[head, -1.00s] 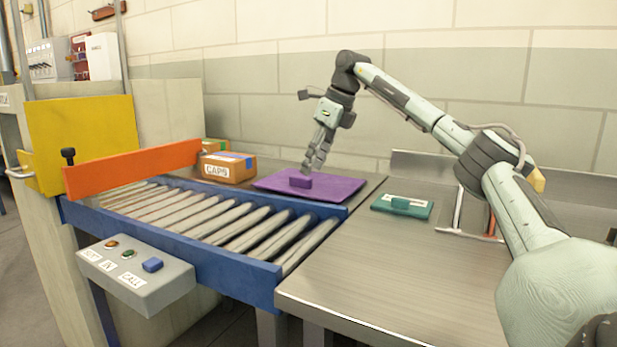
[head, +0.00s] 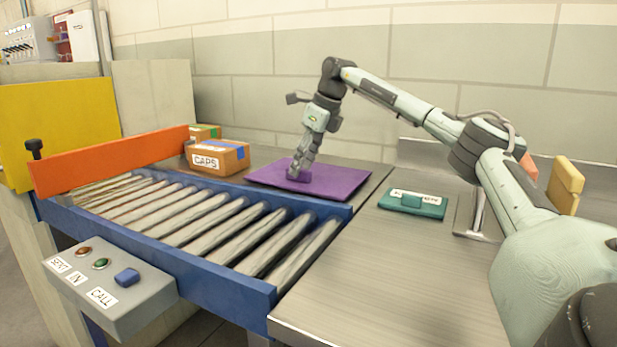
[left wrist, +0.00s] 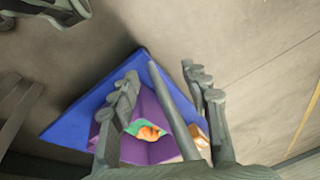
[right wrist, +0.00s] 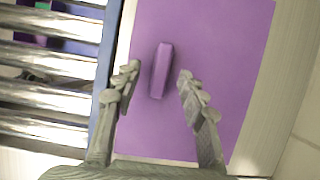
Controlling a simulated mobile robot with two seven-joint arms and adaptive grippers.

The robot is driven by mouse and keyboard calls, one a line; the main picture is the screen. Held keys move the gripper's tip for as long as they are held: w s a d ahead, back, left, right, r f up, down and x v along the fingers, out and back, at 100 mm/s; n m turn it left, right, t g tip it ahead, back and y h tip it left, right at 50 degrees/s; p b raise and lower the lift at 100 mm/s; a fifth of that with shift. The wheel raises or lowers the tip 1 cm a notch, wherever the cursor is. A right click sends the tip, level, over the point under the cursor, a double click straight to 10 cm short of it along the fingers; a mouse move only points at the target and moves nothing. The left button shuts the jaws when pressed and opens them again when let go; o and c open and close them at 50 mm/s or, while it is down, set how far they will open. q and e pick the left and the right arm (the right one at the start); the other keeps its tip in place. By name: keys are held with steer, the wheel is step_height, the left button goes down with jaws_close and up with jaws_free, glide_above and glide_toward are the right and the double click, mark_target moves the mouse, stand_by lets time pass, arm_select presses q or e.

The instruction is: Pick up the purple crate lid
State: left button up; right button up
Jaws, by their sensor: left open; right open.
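The purple crate lid (head: 335,187) lies flat on the steel table, just beyond the roller conveyor. It has a raised purple handle (right wrist: 161,70) in its middle. My right gripper (head: 300,174) is at the handle in the head view. In the right wrist view the right gripper (right wrist: 155,75) is open, with a finger on each side of the near end of the handle and gaps to both. My left gripper (left wrist: 160,85) is open in the left wrist view, with a purple crate (left wrist: 150,120) holding green and orange things seen beyond its fingers. The left gripper is outside the head view.
A teal lid (head: 412,203) with a label lies right of the purple lid. A cardboard box marked CAPS (head: 218,158) stands to the left, by the orange barrier (head: 110,160). The blue-railed roller conveyor (head: 200,225) runs in front.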

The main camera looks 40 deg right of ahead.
steer(key=shift+x, duration=1)
steer(key=shift+r, duration=0.1)
jaws_close()
steer(key=shift+r, duration=0.15)
